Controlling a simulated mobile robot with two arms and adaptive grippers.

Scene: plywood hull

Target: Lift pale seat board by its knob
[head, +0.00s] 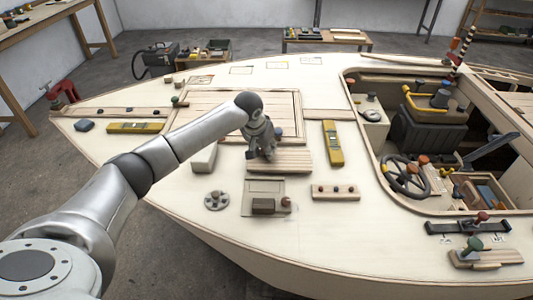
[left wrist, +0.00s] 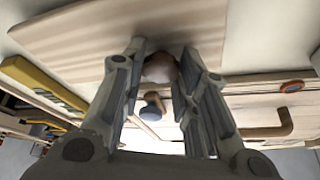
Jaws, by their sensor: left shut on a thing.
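The pale seat board (head: 293,161) lies level at the middle of the boat's deck in the head view. Its grained face also fills the upper left of the left wrist view (left wrist: 85,45). My left gripper (head: 264,152) is over the board, pointing down. In the left wrist view its fingers (left wrist: 160,80) are closed on both sides of a round brownish knob (left wrist: 160,68). The gripper hides the knob in the head view. I cannot tell whether the board's underside touches the deck. My right gripper is not in view.
A yellow level (head: 333,143) lies right of the board, and another (head: 135,127) at the left. The open cockpit with a steering wheel (head: 406,176) is at right.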

